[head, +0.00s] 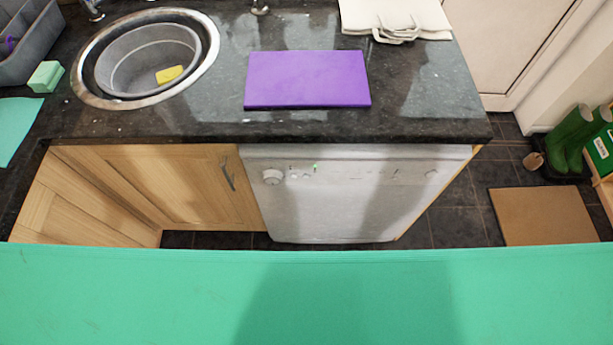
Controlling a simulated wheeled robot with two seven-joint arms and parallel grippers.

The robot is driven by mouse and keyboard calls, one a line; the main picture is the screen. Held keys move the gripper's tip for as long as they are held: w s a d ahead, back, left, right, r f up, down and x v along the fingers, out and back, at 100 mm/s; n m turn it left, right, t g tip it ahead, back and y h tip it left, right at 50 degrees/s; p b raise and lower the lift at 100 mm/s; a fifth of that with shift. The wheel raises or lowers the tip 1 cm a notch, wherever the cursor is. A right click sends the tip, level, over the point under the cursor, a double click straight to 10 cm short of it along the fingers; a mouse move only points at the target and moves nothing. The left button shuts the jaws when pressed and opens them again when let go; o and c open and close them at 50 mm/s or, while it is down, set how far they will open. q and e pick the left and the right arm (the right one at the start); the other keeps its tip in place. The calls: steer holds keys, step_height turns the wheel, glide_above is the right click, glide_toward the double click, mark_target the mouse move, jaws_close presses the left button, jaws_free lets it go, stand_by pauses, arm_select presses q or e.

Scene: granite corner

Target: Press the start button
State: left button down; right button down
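The white dishwasher (355,205) stands under the counter, its door shut. Its control strip runs along the top of the front. The markings are too small to read, so I cannot tell which is the start button. Neither of my grippers is in view.
A purple board (307,79) lies on the dark counter (420,105) above the dishwasher. A round sink (135,62) holds a yellow sponge (169,75). Green boots (570,138) and a brown mat (543,215) are at right.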

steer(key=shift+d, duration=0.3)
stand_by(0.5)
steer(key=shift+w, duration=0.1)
